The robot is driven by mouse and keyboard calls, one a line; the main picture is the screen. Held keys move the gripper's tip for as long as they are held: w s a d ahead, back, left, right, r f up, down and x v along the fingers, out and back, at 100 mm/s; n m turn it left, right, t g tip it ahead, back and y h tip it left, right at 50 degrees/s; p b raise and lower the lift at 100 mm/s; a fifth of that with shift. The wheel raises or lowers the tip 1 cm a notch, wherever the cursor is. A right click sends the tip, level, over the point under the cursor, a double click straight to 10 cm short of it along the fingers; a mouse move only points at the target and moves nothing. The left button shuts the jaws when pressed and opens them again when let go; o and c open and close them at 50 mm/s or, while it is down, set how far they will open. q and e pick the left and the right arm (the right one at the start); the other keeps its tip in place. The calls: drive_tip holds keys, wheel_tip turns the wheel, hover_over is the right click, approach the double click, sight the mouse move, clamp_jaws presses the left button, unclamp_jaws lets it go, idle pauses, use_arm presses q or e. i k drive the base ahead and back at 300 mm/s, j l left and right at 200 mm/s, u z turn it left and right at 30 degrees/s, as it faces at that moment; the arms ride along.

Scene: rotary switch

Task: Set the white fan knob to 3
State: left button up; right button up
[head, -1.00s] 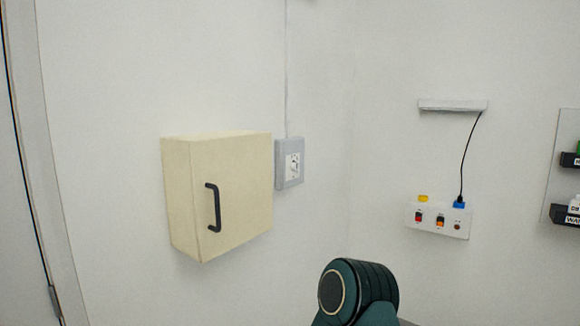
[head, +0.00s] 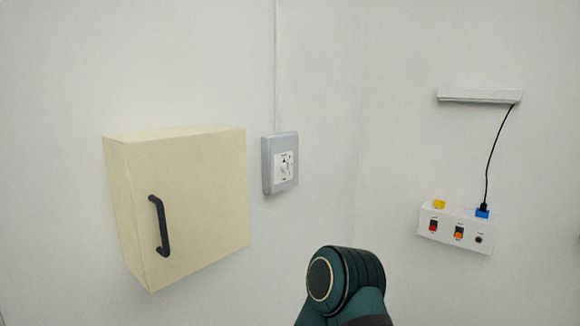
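The white fan knob (head: 284,168) sits on a white dial plate in a grey wall box (head: 267,168), in the middle of the head view. A thin cable runs up the wall from the box. The dial marks are too small to read, so I cannot tell the knob's setting. Neither gripper is in view. A dark teal joint of one of my arms shows at the bottom, below and right of the wall box, apart from it.
A cream cabinet (head: 190,200) with a black handle (head: 159,226) juts from the wall just left of the box. A white power strip (head: 455,229) with switches and a blue plug (head: 482,212) hangs at right, below a white bar (head: 480,97). The wall between is clear.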

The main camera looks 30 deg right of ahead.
sight(285, 167)
drive_tip(key=i+l, duration=0.15)
drive_tip(key=l, duration=0.2)
drive_tip(key=i+l, duration=0.1)
drive_tip(key=l, duration=0.3)
drive_tip(key=i+l, duration=0.15)
drive_tip(key=l, duration=0.2)
drive_tip(key=i+l, duration=0.15)
drive_tip(key=l, duration=0.25)
drive_tip(key=i+l+u, duration=0.1)
drive_tip(key=l, duration=0.25)
